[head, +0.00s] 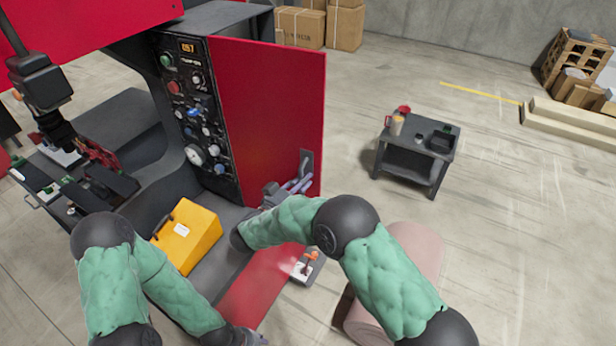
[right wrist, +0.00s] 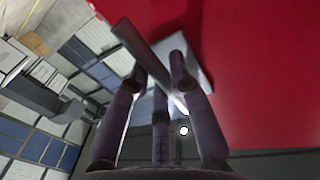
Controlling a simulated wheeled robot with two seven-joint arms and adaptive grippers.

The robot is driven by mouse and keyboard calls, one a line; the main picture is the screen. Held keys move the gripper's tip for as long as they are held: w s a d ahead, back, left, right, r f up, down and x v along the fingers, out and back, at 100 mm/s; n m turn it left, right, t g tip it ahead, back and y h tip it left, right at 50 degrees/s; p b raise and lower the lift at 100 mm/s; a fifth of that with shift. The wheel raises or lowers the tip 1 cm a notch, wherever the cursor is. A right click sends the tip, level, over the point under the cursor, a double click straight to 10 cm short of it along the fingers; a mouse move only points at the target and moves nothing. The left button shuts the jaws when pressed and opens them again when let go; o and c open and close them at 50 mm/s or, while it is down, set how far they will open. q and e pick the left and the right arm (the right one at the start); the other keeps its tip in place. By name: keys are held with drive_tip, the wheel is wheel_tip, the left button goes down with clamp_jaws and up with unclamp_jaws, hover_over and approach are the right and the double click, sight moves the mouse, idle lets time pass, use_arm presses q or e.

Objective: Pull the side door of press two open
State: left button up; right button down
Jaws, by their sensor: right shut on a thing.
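The red side door (head: 268,110) of the press stands beside the black control panel (head: 190,110). A grey handle (head: 306,161) sits near its right edge, low down. My right gripper (head: 297,185) is at this handle. In the right wrist view, the purple fingers of my right gripper (right wrist: 160,78) are shut around the grey handle bar (right wrist: 140,44), against the red door face (right wrist: 260,70). How far the door stands from its frame is hard to tell. My left gripper (head: 245,338) is low at the bottom edge, partly cut off, away from the door; its jaws do not show clearly.
A yellow box (head: 187,238) sits on the grey press ledge, left of my right arm. A small dark table (head: 415,150) with cups stands to the right. Open floor lies between it and the door.

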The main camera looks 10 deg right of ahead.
use_arm(q)
drive_tip(key=shift+s+a+r, duration=0.15)
drive_tip(key=shift+s, duration=0.15)
use_arm(e)
drive_tip(key=shift+s+a, duration=0.5)
drive_tip(key=shift+a, duration=0.05)
drive_tip(key=c, duration=1.1)
unclamp_jaws()
drive_tip(key=shift+r, duration=0.1)
drive_tip(key=v, duration=0.7)
drive_tip(key=shift+s+a, duration=0.15)
drive_tip(key=shift+s, duration=0.05)
